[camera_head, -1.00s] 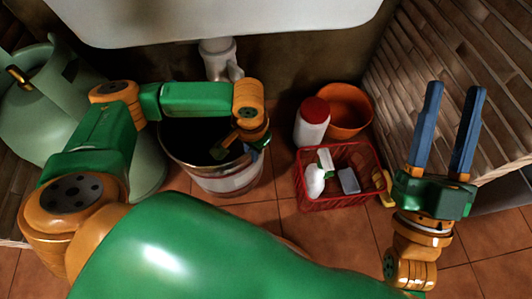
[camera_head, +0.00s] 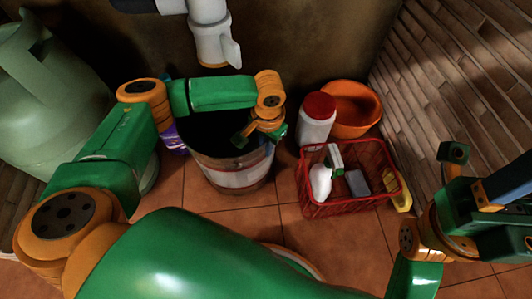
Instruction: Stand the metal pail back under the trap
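The metal pail (camera_head: 234,176) stands upright below the sink, with a dark inside and a pale band around its side. The white trap pipe (camera_head: 212,38) hangs above and behind it, slightly left in the picture. My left gripper (camera_head: 245,133) is at the pail's right rim and appears shut on it. Its outer finger is mostly hidden by the wrist. I cannot tell whether the pail's base touches the floor. My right gripper (camera_head: 506,182) is at the right edge, partly cut off, away from the pail; its opening is not clear.
A red basket (camera_head: 346,205) with bottles stands right of the pail. A red-capped white jar (camera_head: 317,120) and an orange bowl (camera_head: 356,110) are behind it. A green gas cylinder (camera_head: 45,105) is at left. A purple bottle (camera_head: 172,139) shows beside the pail.

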